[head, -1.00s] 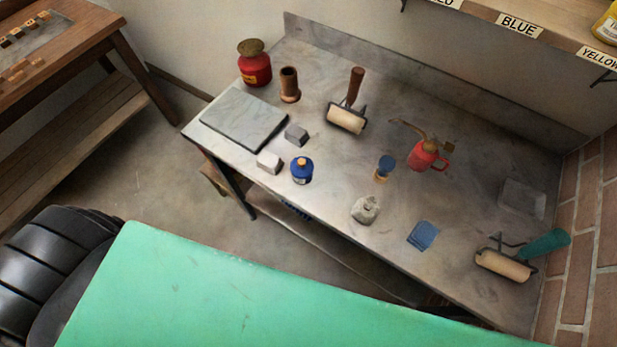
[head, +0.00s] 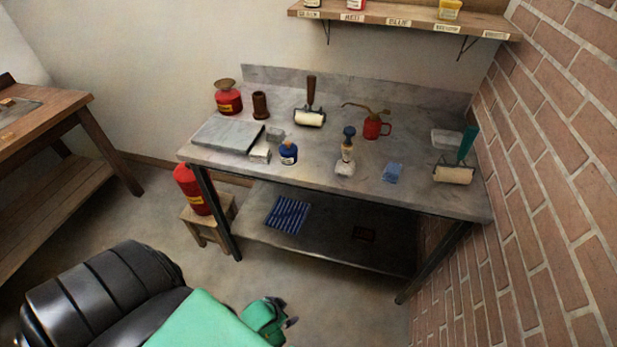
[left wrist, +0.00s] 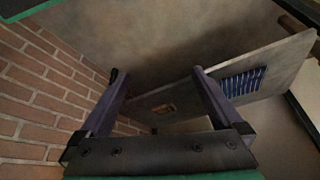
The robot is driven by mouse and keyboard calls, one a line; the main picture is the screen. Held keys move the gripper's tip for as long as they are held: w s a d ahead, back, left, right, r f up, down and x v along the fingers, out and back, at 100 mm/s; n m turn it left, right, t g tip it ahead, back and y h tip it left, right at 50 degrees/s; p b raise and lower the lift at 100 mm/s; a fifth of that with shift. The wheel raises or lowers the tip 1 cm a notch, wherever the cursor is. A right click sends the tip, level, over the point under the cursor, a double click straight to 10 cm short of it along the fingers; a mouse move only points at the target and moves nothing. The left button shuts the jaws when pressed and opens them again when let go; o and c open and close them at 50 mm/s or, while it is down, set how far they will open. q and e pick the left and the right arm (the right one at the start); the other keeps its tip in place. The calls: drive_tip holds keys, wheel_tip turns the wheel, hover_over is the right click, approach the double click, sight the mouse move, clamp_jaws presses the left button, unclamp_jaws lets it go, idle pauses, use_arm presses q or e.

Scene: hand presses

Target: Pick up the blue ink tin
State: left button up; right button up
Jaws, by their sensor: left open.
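The blue ink tin appears to be the small blue container (head: 288,154) with a dark blue top, upright on the metal bench, right of a pale block. My left gripper (head: 292,321) shows small and dark at the end of my green arm, low in the head view. It is well below and in front of the bench, apart from the tin. In the left wrist view my left gripper (left wrist: 156,74) has its two fingers spread with nothing between them. The tin does not show there. My right gripper is out of view.
A brick wall (head: 530,180) bounds the right; a red canister (head: 193,190) stands left.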

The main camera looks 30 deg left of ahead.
use_arm(q)
drive_tip(key=w+r+t+b, duration=0.2)
drive_tip(key=w, duration=0.5)
drive_tip(key=n+t+y+b, duration=0.7)
drive_tip(key=t+y+b, duration=0.15)
drive_tip(key=b, duration=0.55)
approach(287, 156)
drive_tip(key=s, duration=0.4)
drive_tip(key=shift+t+h, duration=0.35)
drive_tip(key=shift+t, duration=0.2)
drive_tip(key=x, duration=0.4)
drive_tip(key=p+x, duration=0.1)
drive_tip(key=x, duration=0.9)
drive_tip(key=shift+w+d+f+p, duration=0.3)
drive_tip(key=shift+w+f, duration=0.05)
drive_tip(key=shift+f, duration=0.05)
drive_tip(key=shift+s+r, duration=0.1)
drive_tip(key=c, duration=0.3)
clamp_jaws()
